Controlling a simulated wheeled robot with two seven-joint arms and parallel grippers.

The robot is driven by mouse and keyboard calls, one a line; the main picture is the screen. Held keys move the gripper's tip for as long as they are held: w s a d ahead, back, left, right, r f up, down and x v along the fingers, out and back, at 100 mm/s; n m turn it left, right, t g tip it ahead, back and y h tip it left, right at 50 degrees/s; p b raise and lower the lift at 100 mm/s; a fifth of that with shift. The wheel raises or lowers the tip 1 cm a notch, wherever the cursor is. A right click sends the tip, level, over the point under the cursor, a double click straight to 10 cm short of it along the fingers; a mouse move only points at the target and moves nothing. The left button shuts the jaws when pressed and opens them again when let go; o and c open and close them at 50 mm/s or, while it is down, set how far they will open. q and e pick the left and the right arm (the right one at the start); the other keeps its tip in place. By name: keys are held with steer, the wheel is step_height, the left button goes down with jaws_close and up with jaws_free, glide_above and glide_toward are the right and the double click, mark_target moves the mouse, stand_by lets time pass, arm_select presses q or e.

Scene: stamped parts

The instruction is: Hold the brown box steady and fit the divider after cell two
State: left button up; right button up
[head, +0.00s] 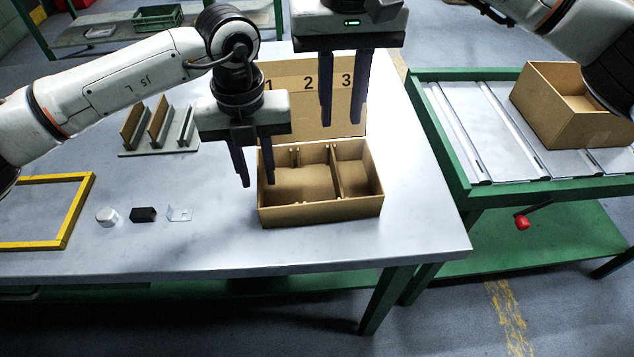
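The brown box (318,214) stands open on the table, with a panel (298,112) marked 1, 2, 3 upright behind it. A brown divider (335,170) stands in the box between the wide left space and the right cell, under the gap between 2 and 3. Small slot posts show at the back wall further left, with no divider in them. My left gripper (256,184) is open at the box's left wall, one finger outside and one on the box side; contact is unclear. My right gripper (343,116) is open and empty above the box, in front of the panel.
A grey rack (158,150) holding brown dividers stands at the left. A yellow frame (70,215), white round part (107,216), black block (143,214) and clear bracket (179,214) lie in front. Another box (556,120) sits on the roller table (455,135) at right.

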arm_select(q)
step_height(320, 180, up, 10)
stand_by(0.3)
steer(key=shift+r, duration=0.1)
stand_by(0.3)
